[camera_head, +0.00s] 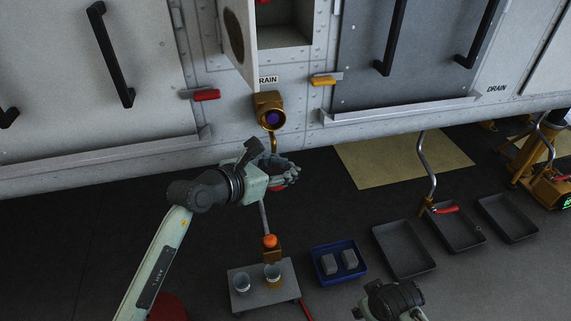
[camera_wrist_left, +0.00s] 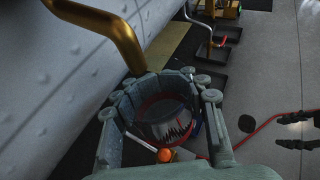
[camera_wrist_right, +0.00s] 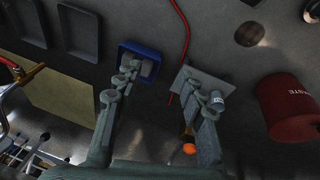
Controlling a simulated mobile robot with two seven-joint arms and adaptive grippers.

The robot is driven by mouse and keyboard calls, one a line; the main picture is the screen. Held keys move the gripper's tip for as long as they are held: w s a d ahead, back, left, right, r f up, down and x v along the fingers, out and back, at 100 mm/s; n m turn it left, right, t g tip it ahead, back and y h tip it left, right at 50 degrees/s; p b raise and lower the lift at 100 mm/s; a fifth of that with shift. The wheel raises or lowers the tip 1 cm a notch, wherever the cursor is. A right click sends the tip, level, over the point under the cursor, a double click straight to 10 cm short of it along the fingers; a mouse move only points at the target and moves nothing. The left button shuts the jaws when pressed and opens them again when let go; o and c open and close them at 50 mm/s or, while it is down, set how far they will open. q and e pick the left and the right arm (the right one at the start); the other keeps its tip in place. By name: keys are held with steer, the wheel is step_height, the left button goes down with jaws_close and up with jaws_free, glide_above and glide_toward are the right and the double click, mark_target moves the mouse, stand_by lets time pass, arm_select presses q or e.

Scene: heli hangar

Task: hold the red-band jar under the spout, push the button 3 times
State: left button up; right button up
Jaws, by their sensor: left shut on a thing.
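The red-band jar (camera_wrist_left: 165,115) is in my left gripper (camera_head: 284,172), whose fingers wrap around it; in the head view they hide most of it, with a bit of red showing. The brass spout (camera_wrist_left: 128,42) comes down close to the jar's rim in the left wrist view. I cannot tell whether its tip is over the opening. In the head view a round purple button (camera_head: 272,117) sits in the brass drain housing (camera_head: 265,101) above the spout. My right gripper (camera_wrist_right: 158,80) is open and empty, away from the button, low in the head view.
A blue tray (camera_head: 325,276) with grey blocks and several dark trays (camera_head: 402,251) lie to the right. An open panel door (camera_head: 238,45) hangs above the drain.

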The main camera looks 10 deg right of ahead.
steer(key=shift+c, duration=0.4)
